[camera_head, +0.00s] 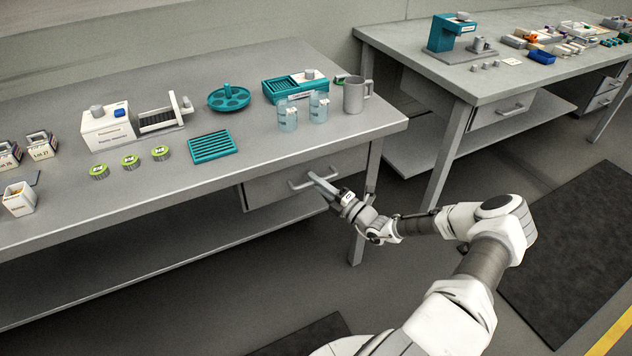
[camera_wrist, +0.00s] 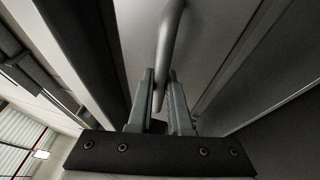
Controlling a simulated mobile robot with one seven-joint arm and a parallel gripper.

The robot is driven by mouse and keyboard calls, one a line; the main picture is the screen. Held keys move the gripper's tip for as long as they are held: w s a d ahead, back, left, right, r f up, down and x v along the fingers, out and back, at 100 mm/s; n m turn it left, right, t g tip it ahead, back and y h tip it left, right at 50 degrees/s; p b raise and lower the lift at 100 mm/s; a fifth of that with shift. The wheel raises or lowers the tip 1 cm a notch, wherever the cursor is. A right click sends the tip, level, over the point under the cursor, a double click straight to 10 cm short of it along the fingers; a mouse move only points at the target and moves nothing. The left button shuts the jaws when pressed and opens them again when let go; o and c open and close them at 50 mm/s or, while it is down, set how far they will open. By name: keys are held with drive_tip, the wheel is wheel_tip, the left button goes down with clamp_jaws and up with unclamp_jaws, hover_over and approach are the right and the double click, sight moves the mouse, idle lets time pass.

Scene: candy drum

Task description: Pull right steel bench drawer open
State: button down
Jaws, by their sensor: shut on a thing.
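The steel bench (camera_head: 268,146) fills the left and middle of the head view. Its drawer (camera_head: 262,190) hangs under the top near the right end, with a bar handle (camera_head: 301,183) on its front. My gripper (camera_head: 316,178) is at the right part of this handle. In the wrist view, the fingers (camera_wrist: 161,98) are closed on either side of the grey handle bar (camera_wrist: 168,50). The drawer front (camera_wrist: 213,40) shows behind the bar. The drawer looks closed or nearly so; the fine gap cannot be made out.
On the bench top stand a grey mug (camera_head: 354,96), clear beakers (camera_head: 288,115), a teal rack (camera_head: 212,147) and several small tins. A bench leg (camera_head: 358,240) is close behind my wrist. A second bench (camera_head: 490,88) with its own drawer stands at the right. Floor before the drawer is open.

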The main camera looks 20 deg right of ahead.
drive_tip(key=s+p, duration=0.6)
drive_tip(key=s, duration=2.2)
drive_tip(key=shift+s+d, duration=0.25)
drive_tip(key=shift+d, duration=0.2)
drive_tip(key=c, duration=0.8)
unclamp_jaws()
drive_tip(key=shift+c, duration=0.2)
drive_tip(key=v, duration=1.7)
drive_tip(key=shift+s+b, duration=0.2)
drive_tip(key=shift+b, duration=0.25)
drive_tip(key=shift+w+d, duration=0.1)
drive_tip(key=shift+d, duration=0.05)
